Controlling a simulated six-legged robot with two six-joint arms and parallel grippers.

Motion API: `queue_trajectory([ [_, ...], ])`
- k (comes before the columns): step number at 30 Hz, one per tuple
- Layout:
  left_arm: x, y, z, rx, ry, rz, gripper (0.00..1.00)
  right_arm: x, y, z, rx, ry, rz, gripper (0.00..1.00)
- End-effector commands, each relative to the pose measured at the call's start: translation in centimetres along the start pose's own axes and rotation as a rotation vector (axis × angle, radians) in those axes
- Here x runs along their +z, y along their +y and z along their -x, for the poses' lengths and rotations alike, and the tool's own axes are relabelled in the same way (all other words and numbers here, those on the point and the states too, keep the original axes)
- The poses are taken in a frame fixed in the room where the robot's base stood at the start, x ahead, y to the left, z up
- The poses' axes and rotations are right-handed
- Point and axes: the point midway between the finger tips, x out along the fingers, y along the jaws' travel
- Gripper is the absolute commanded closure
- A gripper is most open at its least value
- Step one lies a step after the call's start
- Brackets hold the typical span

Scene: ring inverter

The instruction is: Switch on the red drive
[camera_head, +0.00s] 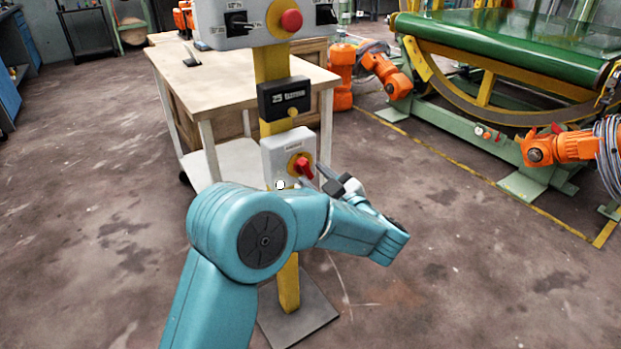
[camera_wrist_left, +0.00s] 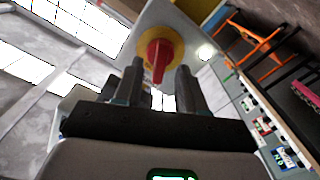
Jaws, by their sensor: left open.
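A red rotary handle (camera_head: 303,169) sits on a yellow round plate on the front of a small grey box (camera_head: 275,153), low on a yellow post. My left gripper (camera_head: 318,178) is just in front of it at its lower right, jaws open and empty. In the left wrist view the red handle (camera_wrist_left: 158,58) appears between the two fingertips (camera_wrist_left: 160,72), with a gap on each side. I cannot tell whether the fingers touch it. My right gripper is not in view.
A grey upper box with a red round button (camera_head: 291,20) and black switches is higher on the post. A black display box (camera_head: 284,98) is between the boxes. A wooden table (camera_head: 220,85) stands behind. Orange robot arms (camera_head: 560,148) are at the right.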

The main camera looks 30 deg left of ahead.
Motion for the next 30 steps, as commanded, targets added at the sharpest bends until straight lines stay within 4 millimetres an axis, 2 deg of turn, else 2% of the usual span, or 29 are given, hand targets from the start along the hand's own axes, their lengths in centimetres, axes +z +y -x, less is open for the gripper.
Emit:
queue_trajectory([
  [3,0.1,-0.1,-1.6,-0.002,0.0,0.002,0.6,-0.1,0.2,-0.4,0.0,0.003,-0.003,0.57],
  [6,0.0,0.0,-2.2,0.0,0.001,0.001,0.6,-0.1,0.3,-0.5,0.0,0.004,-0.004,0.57],
  [15,0.0,0.1,-2.5,0.001,0.0,0.0,0.6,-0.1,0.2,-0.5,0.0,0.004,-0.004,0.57],
  [17,0.0,0.1,-2.5,0.001,0.0,0.0,0.76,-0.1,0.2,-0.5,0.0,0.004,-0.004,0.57],
  [19,0.0,0.1,-2.5,0.001,0.0,0.0,0.99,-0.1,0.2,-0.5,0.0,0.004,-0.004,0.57],
  [25,-0.1,0.1,-2.5,0.001,0.0,-0.006,1.0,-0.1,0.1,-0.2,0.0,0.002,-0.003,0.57],
  [30,-0.8,0.5,-2.5,0.0,-0.001,-0.103,1.0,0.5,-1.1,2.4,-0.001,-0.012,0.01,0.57],
])
